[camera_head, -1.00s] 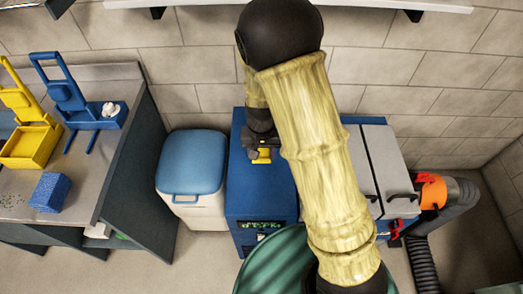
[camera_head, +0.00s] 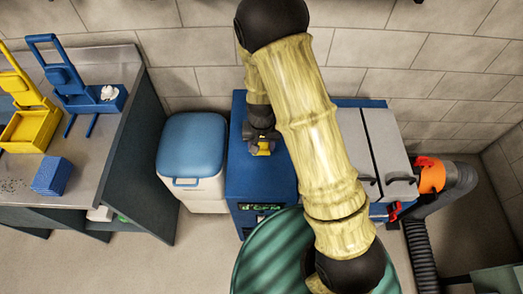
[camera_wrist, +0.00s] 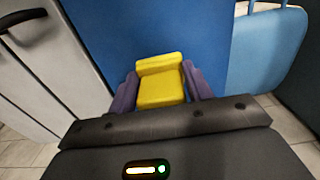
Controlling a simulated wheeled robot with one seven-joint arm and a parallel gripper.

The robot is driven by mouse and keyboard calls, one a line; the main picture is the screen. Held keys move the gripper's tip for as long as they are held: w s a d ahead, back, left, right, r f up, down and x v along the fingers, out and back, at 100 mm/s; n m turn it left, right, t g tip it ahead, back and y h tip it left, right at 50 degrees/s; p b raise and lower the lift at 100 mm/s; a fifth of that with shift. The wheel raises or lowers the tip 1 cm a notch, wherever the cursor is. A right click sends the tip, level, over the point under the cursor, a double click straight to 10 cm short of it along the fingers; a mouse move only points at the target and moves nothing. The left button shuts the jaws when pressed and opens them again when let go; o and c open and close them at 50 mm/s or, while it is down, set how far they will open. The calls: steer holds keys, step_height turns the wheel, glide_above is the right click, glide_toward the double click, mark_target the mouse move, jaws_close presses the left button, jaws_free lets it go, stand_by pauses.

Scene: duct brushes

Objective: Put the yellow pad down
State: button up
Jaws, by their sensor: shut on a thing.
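The yellow pad (camera_wrist: 160,82) is a small bright block between the two purple fingers of my gripper (camera_wrist: 158,88) in the wrist view. The fingers are shut on its sides. In the head view, my gripper (camera_head: 262,146) points down over the blue top of a cabinet (camera_head: 258,180), and a little of the yellow pad (camera_head: 264,150) shows below it. I cannot tell whether the pad touches the blue top or is just above it. My arm hides part of the cabinet in the head view.
A white cooler with a blue lid (camera_head: 192,147) stands left of the cabinet. A grey-lidded unit (camera_head: 385,145) with handles is on the right, and a green drum (camera_head: 270,250) is in front. The bench (camera_head: 100,150) at left holds yellow and blue racks and a blue block (camera_head: 52,176).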

mark_target(261, 149)
steer(key=shift+f, duration=2.05)
steer(key=shift+f, duration=0.2)
steer(key=o, duration=1.2)
steer(key=shift+r, duration=0.1)
step_height(261, 149, up, 12)
steer(key=shift+s+r, duration=0.1)
